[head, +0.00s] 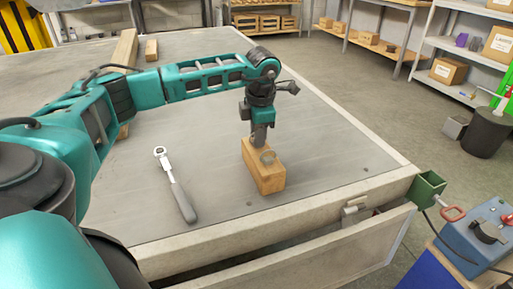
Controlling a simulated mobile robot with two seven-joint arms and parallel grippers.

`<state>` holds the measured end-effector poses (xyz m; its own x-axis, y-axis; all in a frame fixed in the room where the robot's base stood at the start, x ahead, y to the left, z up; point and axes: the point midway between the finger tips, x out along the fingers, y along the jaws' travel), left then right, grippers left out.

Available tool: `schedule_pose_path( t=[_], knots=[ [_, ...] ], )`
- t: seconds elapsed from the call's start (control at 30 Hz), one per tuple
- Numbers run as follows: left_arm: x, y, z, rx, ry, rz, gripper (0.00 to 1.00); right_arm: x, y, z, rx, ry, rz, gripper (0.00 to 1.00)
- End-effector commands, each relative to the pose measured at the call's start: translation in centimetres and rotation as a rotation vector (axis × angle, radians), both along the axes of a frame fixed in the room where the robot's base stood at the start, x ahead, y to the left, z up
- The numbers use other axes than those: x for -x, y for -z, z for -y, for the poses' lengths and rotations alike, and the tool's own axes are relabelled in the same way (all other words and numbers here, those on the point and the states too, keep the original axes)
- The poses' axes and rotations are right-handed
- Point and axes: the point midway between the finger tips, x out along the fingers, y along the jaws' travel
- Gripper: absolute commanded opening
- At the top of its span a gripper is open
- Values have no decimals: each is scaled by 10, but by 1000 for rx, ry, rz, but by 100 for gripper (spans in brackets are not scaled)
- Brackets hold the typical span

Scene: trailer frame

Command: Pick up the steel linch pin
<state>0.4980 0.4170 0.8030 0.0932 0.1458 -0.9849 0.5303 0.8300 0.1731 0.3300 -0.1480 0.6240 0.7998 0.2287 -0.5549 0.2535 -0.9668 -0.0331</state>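A wooden block (264,175) stands on the grey trailer bed, near its front right corner. A small grey ring-shaped piece (268,157) shows at the top of the block; it may be the steel linch pin, but it is too small to be sure. My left gripper (259,143) points down right over the block, with its fingertips at or just behind the block's top, next to the ring. The fingers look close together, and I cannot tell if they hold anything. My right gripper is not in view.
A ratchet wrench (177,186) lies on the bed left of the block. Wooden pieces (124,48) lie at the back left. The trailer's front rail (280,222) has a latch (354,208). A blue toolbox-like unit (480,235) stands at the right. The bed between is clear.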

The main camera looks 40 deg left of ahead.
Motion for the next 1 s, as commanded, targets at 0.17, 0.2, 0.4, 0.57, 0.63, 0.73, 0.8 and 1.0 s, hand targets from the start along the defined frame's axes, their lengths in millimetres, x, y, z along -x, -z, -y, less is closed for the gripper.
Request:
schedule_pose_path(
  t=[0.17, 0.2, 0.4, 0.57, 0.63, 0.73, 0.8, 1.0],
  knots=[
    [0, 3, 0, 0, 1, 0, 28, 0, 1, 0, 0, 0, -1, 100],
    [0, 3, 0, 0, 1, 0, 28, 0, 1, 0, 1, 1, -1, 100],
    [0, 2, 0, 0, 1, 0, 14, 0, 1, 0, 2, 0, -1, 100],
    [0, 2, 0, 0, 1, 0, 0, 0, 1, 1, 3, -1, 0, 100],
    [0, 2, 0, 0, 1, 0, 0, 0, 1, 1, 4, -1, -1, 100],
    [0, 2, 0, 0, 1, 1, 0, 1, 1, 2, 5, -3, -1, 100],
    [0, 2, 0, 0, 1, 1, 0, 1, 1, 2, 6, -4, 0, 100],
    [-1, -1, 0, 0, 1, 1, 0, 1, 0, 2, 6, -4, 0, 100]
  ],
)
